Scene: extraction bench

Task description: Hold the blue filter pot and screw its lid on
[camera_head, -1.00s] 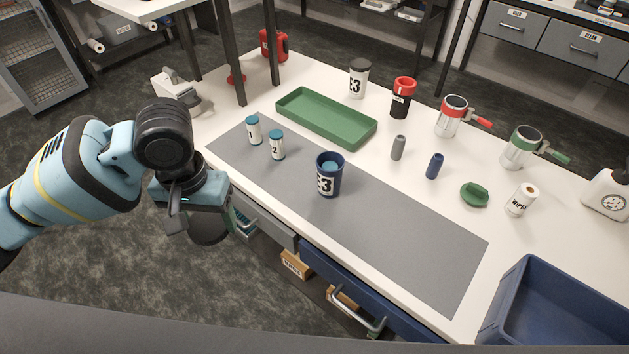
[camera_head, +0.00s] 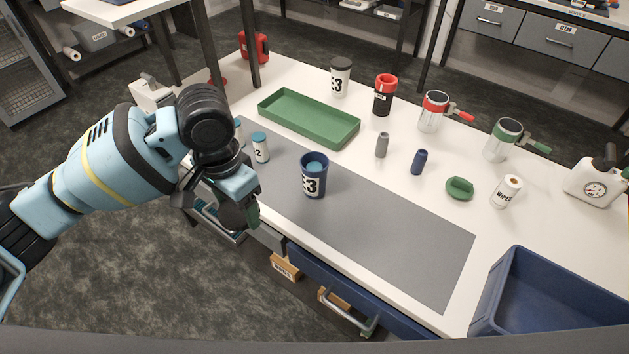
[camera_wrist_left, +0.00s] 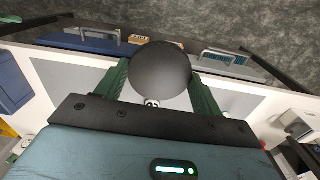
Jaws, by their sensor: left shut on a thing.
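The blue filter pot (camera_head: 314,183) stands upright on the grey mat, open at the top, with a lighter blue inside and a white label with black digits. My left gripper (camera_head: 246,214) is left of the pot, off the front edge of the bench, apart from the pot. In the left wrist view its green fingers are shut on a dark round piece (camera_wrist_left: 160,70), which looks like a lid. That piece hides most of what lies behind it; a bit of a white label shows at its lower edge. My right gripper is not in view.
On the grey mat (camera_head: 400,240) small white bottles with blue caps (camera_head: 260,148) stand left of the pot. A blue bin (camera_head: 545,320) is at right. The mat right of the pot is clear.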

